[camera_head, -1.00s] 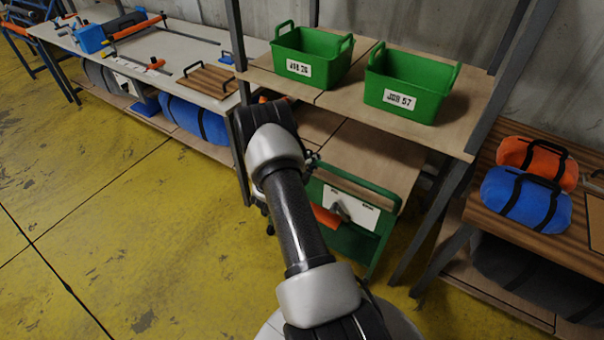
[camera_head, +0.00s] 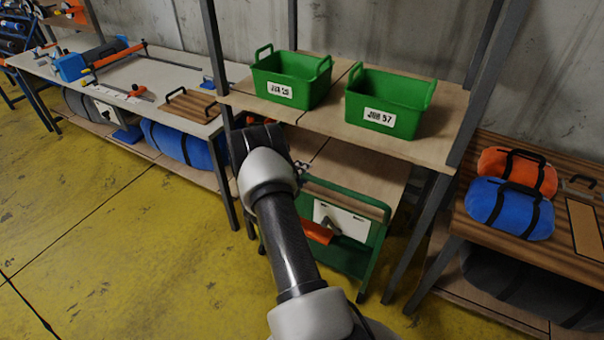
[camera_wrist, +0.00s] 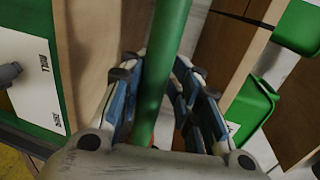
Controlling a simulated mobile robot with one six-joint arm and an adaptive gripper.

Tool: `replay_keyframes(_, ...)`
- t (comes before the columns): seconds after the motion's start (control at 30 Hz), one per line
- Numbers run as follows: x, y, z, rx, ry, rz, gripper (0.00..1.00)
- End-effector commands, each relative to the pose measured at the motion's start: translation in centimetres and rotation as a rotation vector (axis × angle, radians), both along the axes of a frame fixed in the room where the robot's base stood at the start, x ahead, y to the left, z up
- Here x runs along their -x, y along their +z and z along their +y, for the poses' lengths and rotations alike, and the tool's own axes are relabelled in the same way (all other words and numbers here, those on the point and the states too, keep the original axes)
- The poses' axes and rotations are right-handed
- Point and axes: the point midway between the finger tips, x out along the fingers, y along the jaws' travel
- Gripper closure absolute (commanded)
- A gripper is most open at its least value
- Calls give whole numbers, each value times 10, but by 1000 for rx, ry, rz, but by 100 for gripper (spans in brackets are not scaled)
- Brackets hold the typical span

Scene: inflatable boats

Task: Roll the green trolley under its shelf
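The green trolley (camera_head: 367,234) stands upright on the floor at the front of the wooden shelf (camera_head: 418,152), below the board that carries the bins. It has a green frame, a white labelled plate and an orange part on its side. The trolley's white plate (camera_wrist: 35,85) shows at the left there.
Two green bins (camera_head: 290,78) (camera_head: 386,103) stand on the shelf board. Dark shelf posts (camera_head: 412,248) flank the trolley. A workbench (camera_head: 140,85) stands at left, and a bench with orange and blue bags (camera_head: 510,208) at right. The yellow floor (camera_head: 130,245) at left is clear.

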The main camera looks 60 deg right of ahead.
Motion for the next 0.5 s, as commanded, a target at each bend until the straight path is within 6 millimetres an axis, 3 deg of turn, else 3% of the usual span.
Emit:
replay_keyframes(0.13,1,-2,1,-4,0,2,60)
replay_keyframes(0.5,1,-4,5,-9,1,6,60)
